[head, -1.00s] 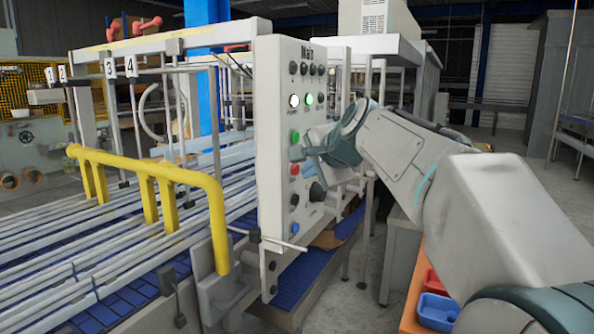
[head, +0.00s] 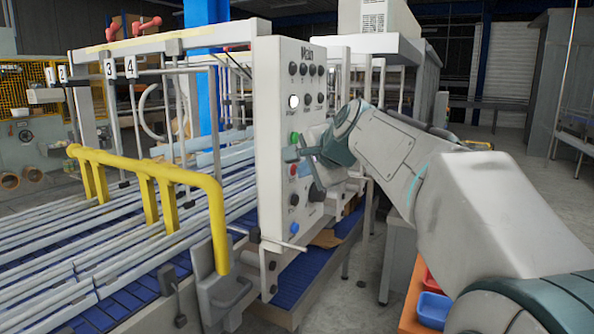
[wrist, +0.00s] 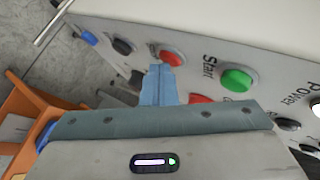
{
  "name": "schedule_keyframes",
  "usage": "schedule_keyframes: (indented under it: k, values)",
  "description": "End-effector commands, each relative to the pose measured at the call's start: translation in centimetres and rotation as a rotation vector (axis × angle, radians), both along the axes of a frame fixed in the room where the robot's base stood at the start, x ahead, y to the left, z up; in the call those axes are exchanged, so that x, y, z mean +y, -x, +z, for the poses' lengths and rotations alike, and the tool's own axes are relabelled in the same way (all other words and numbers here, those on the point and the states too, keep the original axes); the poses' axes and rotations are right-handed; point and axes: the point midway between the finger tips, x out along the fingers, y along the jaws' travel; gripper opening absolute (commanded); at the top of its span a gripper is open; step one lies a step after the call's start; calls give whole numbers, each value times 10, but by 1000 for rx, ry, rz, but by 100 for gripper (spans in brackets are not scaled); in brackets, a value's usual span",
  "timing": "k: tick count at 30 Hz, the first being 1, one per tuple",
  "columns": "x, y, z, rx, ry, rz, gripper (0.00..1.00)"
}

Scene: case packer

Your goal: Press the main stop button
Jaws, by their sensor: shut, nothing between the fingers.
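The main control panel (head: 272,130), a tall white plate marked "Main", stands in the middle of the head view. It carries a green button (head: 294,137) and below it a red button (head: 293,170). In the wrist view the green button (wrist: 237,79) has "Start" beside it, with one red button (wrist: 171,57) beyond the label. A second red button (wrist: 200,98) is partly hidden behind my gripper. My gripper (head: 290,153) is shut and empty, its tips at the panel between the green and red buttons. I cannot tell whether they touch. The red buttons' labels are not readable.
A white lamp (head: 293,101) is lit on the panel. Black knobs (head: 294,200) sit lower down. A yellow guard rail (head: 150,172) and conveyor lanes lie left. Red and blue bins (head: 433,308) stand at lower right.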

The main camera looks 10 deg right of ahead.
Motion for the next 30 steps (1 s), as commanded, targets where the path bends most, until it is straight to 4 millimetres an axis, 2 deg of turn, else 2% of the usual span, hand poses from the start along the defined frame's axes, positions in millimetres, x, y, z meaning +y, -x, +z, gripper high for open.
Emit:
schedule_keyframes:
  k: [8,19,30]
  values:
    - [0,1,0,0,0,2,0]
    - [-14,10,-1,0,-1,-1,0]
    - [-17,12,-1,0,0,-1,0]
